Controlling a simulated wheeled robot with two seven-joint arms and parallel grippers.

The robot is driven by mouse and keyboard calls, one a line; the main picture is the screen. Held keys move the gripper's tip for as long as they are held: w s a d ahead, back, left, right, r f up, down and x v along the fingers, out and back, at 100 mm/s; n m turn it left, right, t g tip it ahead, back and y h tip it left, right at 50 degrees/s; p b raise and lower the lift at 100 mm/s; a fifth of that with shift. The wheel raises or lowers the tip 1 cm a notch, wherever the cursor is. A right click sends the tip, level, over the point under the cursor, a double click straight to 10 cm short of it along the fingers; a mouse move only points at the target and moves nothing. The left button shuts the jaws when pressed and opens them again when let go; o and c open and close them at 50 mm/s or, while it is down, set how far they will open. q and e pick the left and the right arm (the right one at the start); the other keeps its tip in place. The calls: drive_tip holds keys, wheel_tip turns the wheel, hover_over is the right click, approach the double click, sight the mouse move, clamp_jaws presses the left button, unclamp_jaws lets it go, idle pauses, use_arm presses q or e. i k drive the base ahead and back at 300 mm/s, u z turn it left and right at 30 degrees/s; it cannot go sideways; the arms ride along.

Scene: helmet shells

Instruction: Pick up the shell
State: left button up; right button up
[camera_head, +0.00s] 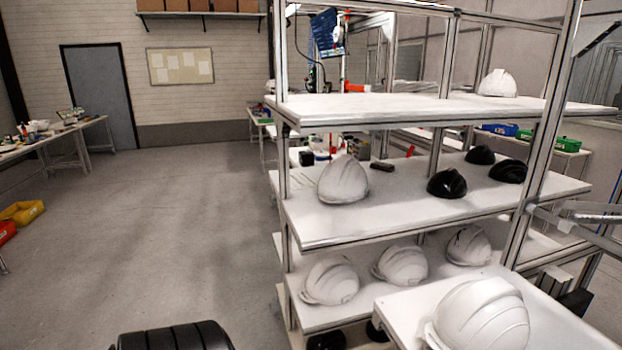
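Several helmet shells stand on a white shelf rack. A large white shell (482,316) sits nearest me on a white surface (398,308) at the bottom right. Another white shell (343,181) stands at the left of the middle shelf (335,228). Black shells (446,184) stand farther right on that shelf. White shells (400,265) stand in a row on the lower shelf. One white shell (497,83) is on the top shelf. No gripper fingers show, and no shell is visibly held.
Metal posts (545,130) of the rack stand between the shelves and the right side. A small dark object (382,166) lies on the middle shelf. Open grey floor (150,230) spreads at left. A workbench (60,132) and yellow bin (22,212) are at the far left.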

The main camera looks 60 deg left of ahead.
sight(344, 180)
drive_tip(key=u, duration=3.2)
drive_tip(key=i, duration=1.7)
drive_tip(key=z, duration=3.15)
